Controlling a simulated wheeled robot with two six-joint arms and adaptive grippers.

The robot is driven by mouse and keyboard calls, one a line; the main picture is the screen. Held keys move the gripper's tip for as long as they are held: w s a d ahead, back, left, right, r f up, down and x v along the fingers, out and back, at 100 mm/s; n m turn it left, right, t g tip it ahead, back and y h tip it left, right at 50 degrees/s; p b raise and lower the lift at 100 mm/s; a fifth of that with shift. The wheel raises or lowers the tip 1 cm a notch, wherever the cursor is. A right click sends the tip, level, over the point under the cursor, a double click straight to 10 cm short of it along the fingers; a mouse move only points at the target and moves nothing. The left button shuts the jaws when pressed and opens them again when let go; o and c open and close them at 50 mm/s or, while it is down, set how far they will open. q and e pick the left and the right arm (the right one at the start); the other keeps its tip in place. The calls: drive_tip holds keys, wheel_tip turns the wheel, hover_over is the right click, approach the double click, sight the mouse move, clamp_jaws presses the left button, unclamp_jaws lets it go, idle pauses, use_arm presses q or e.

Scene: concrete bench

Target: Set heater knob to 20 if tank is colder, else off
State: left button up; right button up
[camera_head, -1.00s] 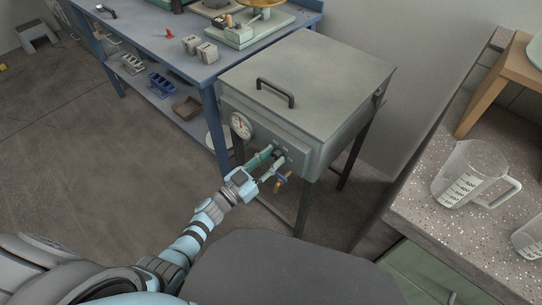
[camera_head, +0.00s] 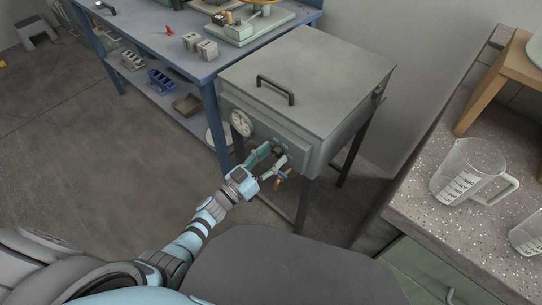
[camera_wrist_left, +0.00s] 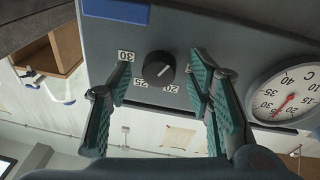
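The tank (camera_head: 305,75) is a grey lidded box on dark legs. A round dial thermometer (camera_head: 241,122) is on its front; in the left wrist view the dial (camera_wrist_left: 287,95) shows a red needle pointing down-left, its exact reading unclear. The black heater knob (camera_wrist_left: 158,68) sits on the panel with labels 30, 25 and 20 visible around it; the off mark is not visible. The knob's small white mark faces right, away from 30 and 25. My left gripper (camera_head: 267,161) is open, its green-padded fingers on either side of the knob, without clear contact. My right gripper is not in view.
A blue workbench (camera_head: 160,50) stands behind left. A speckled counter (camera_head: 430,210) with measuring jugs (camera_head: 472,172) is at right. The floor at left is clear.

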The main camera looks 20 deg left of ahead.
use_arm(q)
drive_tip(key=shift+s, duration=0.1)
drive_tip(key=v, duration=1.2)
